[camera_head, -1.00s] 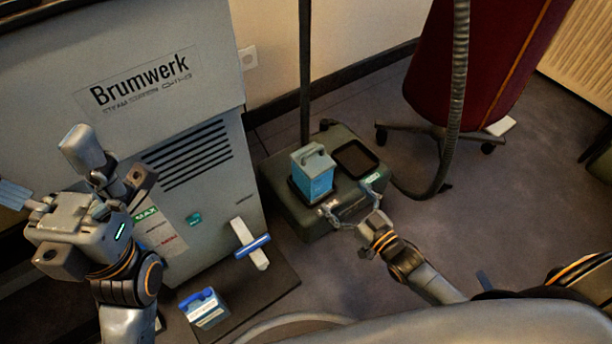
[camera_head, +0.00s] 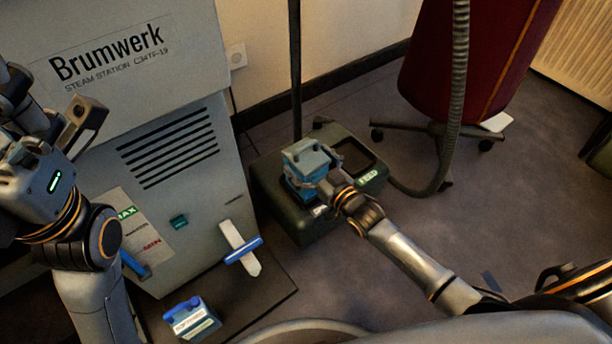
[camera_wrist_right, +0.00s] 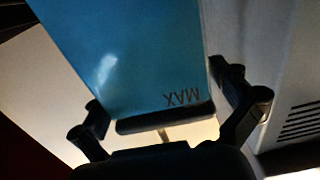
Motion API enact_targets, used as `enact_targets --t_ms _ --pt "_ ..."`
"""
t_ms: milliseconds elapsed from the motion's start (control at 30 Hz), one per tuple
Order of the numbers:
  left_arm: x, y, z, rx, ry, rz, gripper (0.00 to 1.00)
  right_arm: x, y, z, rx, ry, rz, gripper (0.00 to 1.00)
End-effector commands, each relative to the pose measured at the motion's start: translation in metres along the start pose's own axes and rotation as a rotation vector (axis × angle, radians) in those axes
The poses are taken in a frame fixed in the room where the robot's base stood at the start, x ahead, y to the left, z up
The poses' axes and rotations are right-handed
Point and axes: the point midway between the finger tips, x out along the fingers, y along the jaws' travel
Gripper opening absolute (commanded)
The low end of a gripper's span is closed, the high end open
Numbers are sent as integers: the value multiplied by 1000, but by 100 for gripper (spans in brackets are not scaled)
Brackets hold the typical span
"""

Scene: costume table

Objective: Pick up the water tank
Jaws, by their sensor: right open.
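The water tank (camera_head: 303,158), a blue see-through box with a grey top and handle, stands upright on the dark green base unit (camera_head: 310,230). My right gripper (camera_head: 321,180) is at its near side, open, and hides part of its lower body. In the right wrist view the tank (camera_wrist_right: 130,55) with its MAX mark fills the space between the spread fingers of my right gripper (camera_wrist_right: 168,112). Contact cannot be told. My left gripper (camera_head: 55,125) is at the left edge, in front of the grey cabinet, partly cut off; its jaw state is unclear.
The grey Brumwerk steam station (camera_head: 175,180) stands at left, with a blue-handled lever (camera_head: 240,250). A blue-and-white container (camera_head: 192,318) sits below it. A grey hose (camera_head: 458,90) and red ironing board (camera_head: 475,65) are behind at right.

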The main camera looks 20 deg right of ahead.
Motion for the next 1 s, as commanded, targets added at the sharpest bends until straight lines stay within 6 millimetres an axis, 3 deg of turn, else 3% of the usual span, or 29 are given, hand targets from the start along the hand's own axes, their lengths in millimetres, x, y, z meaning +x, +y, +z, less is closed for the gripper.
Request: enact_targets --t_ms 267,600,700,1000 --pt "2 0 -1 1 7 3 100 4 0 0 0 -3 0 100" --pt "2 0 -1 1 7 3 100 4 0 0 0 -3 0 33" --pt "2 0 -1 1 7 3 100 5 0 -4 -1 8 0 17" --pt "4 0 -1 0 9 3 100 5 0 -6 -1 7 0 17"
